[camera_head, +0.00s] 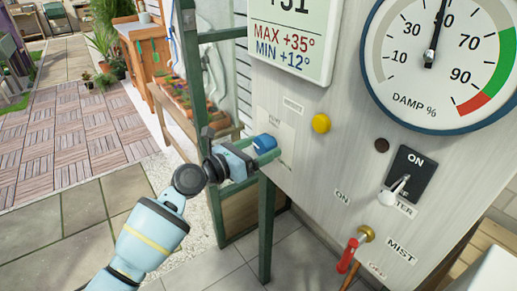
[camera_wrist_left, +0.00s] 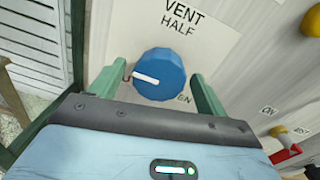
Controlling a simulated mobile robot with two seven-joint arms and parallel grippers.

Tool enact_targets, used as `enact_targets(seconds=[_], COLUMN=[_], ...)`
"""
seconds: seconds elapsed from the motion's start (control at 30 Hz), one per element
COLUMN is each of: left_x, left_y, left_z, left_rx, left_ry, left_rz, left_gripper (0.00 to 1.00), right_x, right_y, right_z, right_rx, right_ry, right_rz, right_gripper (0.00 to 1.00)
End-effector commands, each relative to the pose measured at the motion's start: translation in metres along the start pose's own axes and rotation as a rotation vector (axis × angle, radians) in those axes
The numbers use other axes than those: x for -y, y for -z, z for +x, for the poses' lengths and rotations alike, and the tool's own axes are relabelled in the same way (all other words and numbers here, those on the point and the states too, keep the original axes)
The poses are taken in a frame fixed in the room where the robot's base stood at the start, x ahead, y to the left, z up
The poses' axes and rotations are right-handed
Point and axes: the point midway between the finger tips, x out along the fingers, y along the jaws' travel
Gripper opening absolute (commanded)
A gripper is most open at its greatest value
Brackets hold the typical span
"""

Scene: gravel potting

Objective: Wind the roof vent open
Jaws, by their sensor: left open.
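The blue vent knob (camera_head: 264,143) sits on the pale control panel. In the left wrist view the knob (camera_wrist_left: 165,77) has a white pointer line aimed left and slightly up. The words VENT and HALF are above it; a label ending in EN at its lower right is partly hidden by a finger. My left gripper (camera_head: 258,157) is at the panel, open. In the left wrist view its two green fingers (camera_wrist_left: 155,88) stand on either side of the knob, with gaps visible. My right gripper is not in view.
Right of the knob are a yellow button (camera_head: 321,123), a black ON switch (camera_head: 408,175) and a red-handled mist tap (camera_head: 348,256). A damp dial (camera_head: 440,60) and a temperature display (camera_head: 292,38) are above. A green post (camera_head: 266,230) stands below the gripper.

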Motion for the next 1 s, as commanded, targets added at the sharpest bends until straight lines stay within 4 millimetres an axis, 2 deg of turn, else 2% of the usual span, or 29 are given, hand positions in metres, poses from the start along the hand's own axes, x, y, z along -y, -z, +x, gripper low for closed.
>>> enact_targets(seconds=[0.07,0.4,0.73,1.0], left_x=[0.0,0.0,0.0,0.001], left_y=[0.0,0.0,0.001,0.002], left_z=[0.0,0.0,0.0,0.0], left_rx=[0.0,0.0,0.002,0.01], left_ry=[0.0,0.0,0.001,0.003], left_rz=[0.0,0.0,0.045,0.216], left_gripper=[0.76,0.31,0.31,0.31], right_x=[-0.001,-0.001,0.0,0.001], right_y=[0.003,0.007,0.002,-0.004], right_z=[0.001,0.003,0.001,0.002], right_rx=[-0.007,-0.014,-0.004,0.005], right_ry=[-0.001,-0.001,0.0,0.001], right_rz=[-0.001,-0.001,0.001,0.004], right_gripper=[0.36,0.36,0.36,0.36])
